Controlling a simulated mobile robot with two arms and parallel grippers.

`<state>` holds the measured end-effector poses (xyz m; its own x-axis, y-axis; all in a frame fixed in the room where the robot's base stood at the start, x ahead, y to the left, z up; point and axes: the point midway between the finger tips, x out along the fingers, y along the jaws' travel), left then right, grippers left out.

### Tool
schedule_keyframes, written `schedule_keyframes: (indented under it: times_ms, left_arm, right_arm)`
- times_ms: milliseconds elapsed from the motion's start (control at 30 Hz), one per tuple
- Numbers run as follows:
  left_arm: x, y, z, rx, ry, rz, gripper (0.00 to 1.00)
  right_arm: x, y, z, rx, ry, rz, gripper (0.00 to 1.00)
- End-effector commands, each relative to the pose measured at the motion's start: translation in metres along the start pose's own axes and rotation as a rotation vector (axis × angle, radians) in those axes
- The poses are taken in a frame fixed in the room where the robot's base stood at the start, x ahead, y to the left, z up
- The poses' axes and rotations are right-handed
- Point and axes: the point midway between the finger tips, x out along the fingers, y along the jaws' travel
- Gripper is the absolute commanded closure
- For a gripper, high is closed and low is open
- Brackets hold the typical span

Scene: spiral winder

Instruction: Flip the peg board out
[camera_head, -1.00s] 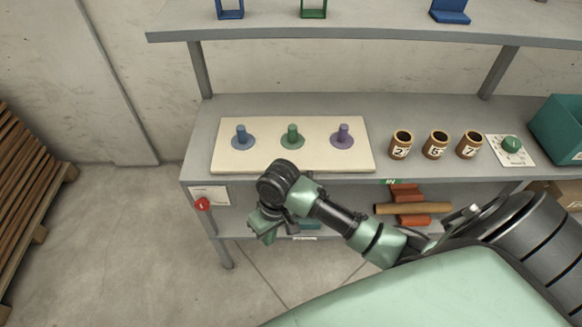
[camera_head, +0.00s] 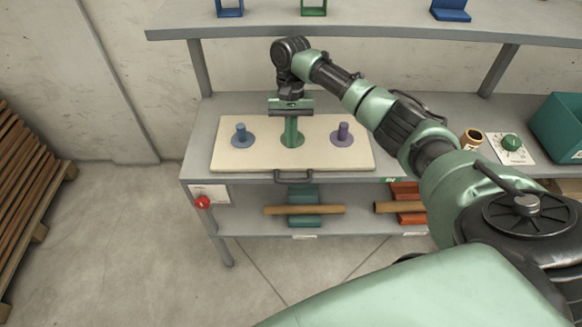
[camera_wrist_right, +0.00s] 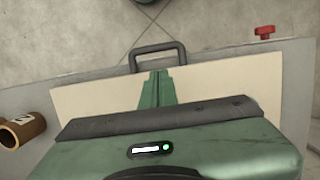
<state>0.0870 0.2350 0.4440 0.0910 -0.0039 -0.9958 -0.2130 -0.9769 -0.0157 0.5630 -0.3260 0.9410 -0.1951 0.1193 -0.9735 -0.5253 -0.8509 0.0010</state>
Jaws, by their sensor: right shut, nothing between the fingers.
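The peg board (camera_head: 240,162) is a cream panel lying flat on the grey shelf, with a blue peg (camera_head: 240,133) at left and a purple peg (camera_head: 343,132) at right. A dark handle (camera_head: 294,176) sticks out at the board's front edge. My right gripper (camera_head: 291,143) points down over the middle of the board, shut and empty. In the right wrist view its closed fingertips (camera_wrist_right: 159,75) appear close to the handle (camera_wrist_right: 157,51). My left gripper is out of view.
A brown cup (camera_head: 472,138), a card with a green knob (camera_head: 511,143) and a teal bin (camera_head: 560,125) stand to the right. An upper shelf (camera_head: 370,32) overhangs behind. A red knob (camera_head: 203,202) sits at the front left. Tubes on rests (camera_head: 305,210) lie below.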

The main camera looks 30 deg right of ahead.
Motion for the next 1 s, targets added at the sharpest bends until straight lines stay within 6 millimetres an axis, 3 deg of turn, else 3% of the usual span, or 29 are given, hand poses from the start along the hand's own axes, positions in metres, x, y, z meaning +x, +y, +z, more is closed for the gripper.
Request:
schedule_keyframes:
  times_ms: [267, 700, 1000]
  left_arm:
    - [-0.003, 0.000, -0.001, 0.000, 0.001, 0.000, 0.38]
    - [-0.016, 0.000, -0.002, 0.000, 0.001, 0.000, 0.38]
    - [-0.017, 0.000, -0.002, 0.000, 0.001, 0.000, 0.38]
  right_arm:
    - [0.010, 0.000, 0.001, -0.002, -0.002, 0.001, 1.00]
    - [0.083, 0.000, 0.001, -0.002, -0.002, 0.002, 1.00]
    - [0.101, -0.001, 0.000, -0.003, 0.000, 0.000, 1.00]
